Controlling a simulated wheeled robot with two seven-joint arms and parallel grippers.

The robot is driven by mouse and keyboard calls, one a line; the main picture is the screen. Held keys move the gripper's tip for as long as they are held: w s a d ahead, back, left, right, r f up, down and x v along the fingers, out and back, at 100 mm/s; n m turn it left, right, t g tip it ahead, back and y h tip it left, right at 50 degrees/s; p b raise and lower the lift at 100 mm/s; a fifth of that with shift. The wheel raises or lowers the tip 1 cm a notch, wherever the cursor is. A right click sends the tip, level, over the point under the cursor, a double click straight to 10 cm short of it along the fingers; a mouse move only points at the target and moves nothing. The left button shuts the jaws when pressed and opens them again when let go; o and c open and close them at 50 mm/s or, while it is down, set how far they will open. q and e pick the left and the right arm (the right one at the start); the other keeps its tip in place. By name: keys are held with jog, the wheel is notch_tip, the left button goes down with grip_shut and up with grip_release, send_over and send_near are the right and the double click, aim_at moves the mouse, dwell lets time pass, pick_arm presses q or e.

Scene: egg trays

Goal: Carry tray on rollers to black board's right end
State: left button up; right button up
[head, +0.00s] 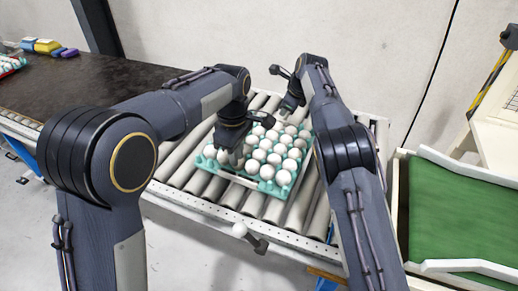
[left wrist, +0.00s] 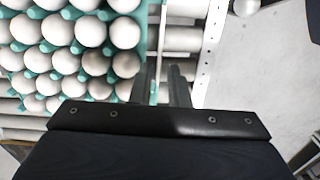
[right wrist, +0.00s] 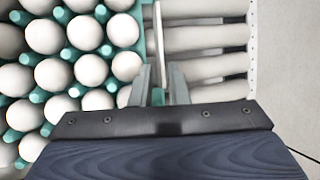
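A teal tray (head: 266,187) full of white eggs lies flat on the grey rollers. My left gripper (head: 236,158) points down at the tray's left side in the head view. In the left wrist view its fingers (left wrist: 163,84) are apart beside the tray's edge, with a thin pale strip running between them. My right gripper (head: 289,106) is at the tray's far side. In the right wrist view its fingers (right wrist: 161,84) are apart on either side of the teal rim. Whether either gripper touches the rim is unclear.
The black board (head: 85,82) lies left of the rollers (head: 185,165), with coloured cartons (head: 42,46) and part of another egg tray (head: 10,66) at its far left end. A green belt (head: 450,215) with pale side rails stands at the right. Bare rollers show around the tray.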

aim_at(238, 178)
jog(key=shift+a, duration=0.2)
